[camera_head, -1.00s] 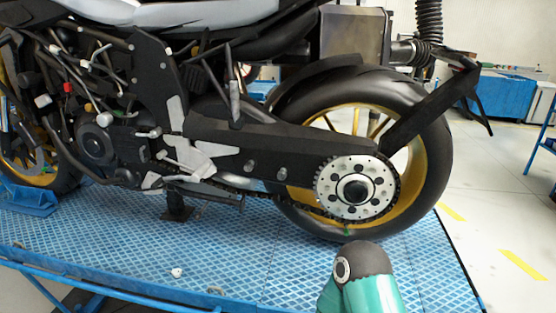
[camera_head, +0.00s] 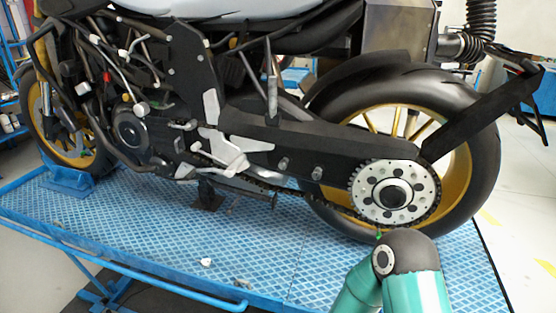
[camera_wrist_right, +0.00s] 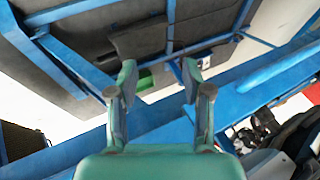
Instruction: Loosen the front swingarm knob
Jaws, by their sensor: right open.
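The black swingarm (camera_head: 330,152) of the motorcycle runs from mid-frame to the rear wheel in the head view. Two small grey knobs stick out of its side. The front swingarm knob (camera_head: 283,163) is the left one, and the rear knob (camera_head: 318,174) is to its right, nearer the sprocket. A teal and dark arm link of mine shows at the bottom right, below the sprocket and apart from the knobs. My right gripper (camera_wrist_right: 158,82) is open and empty in the right wrist view, with blue frame bars beyond it. Neither knob is recognisable there. My left gripper is not in view.
The motorcycle stands on a blue lift platform (camera_head: 130,225) with a railing (camera_head: 150,285) along its near edge. The rear sprocket (camera_head: 394,193) and chain lie below and right of the knobs. A small white object (camera_head: 206,262) lies on the platform.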

